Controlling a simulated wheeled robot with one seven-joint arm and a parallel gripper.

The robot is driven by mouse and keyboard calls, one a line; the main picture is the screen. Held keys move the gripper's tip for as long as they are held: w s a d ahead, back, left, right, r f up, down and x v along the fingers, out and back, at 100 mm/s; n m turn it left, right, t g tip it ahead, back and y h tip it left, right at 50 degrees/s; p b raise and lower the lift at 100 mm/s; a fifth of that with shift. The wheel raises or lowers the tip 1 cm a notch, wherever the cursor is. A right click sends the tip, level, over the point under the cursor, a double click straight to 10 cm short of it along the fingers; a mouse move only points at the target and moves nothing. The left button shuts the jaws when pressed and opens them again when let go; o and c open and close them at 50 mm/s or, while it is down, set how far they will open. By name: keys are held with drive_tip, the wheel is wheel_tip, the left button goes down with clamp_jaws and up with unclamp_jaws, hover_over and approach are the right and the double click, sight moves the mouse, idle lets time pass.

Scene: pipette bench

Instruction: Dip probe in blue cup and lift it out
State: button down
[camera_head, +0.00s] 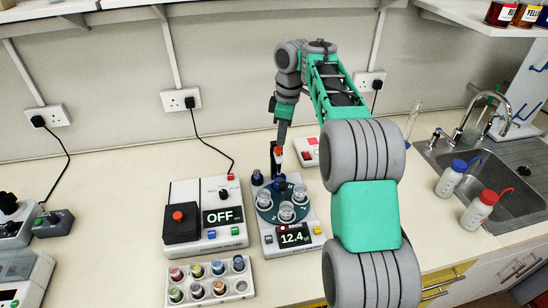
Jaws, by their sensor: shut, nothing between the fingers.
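A teal round carousel (265,214) sits on a white device with a lit display reading 12.4. Several clear cups stand on it, and a dark blue cup (280,185) is at its back. My gripper (279,148) points down above the back of the carousel and looks shut and empty. A slim black upright part with a red and white piece (278,154) shows just under it, above the blue cup. I cannot tell whether this is the probe, or whether it touches the gripper or the cup; the details are too small.
Left of the device stands a white box (210,237) with a display reading OFF. A rack (242,285) of small coloured pots lies in front. A white box with a red button (308,150) is behind. At right are blue-capped and red-capped bottles (481,209) by a sink.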

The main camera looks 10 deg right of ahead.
sight(281, 152)
drive_tip(key=shift+a+f+b, duration=0.1)
drive_tip(key=shift+f+b, duration=0.3)
drive_tip(key=shift+f, duration=0.5)
drive_tip(key=shift+f, duration=0.1)
wheel_tip(281, 152, down, 5)
drive_tip(key=b, duration=0.5)
drive_tip(key=shift+w+r, duration=0.1)
drive_tip(key=shift+r, duration=0.15)
drive_tip(key=shift+r+p, duration=0.1)
drive_tip(key=shift+p, duration=0.2)
drive_tip(key=d, duration=0.2)
drive_tip(key=s, duration=0.1)
drive_tip(key=shift+s+d+r, duration=0.1)
drive_tip(key=shift+d+r, duration=0.3)
drive_tip(key=shift+r, duration=0.1)
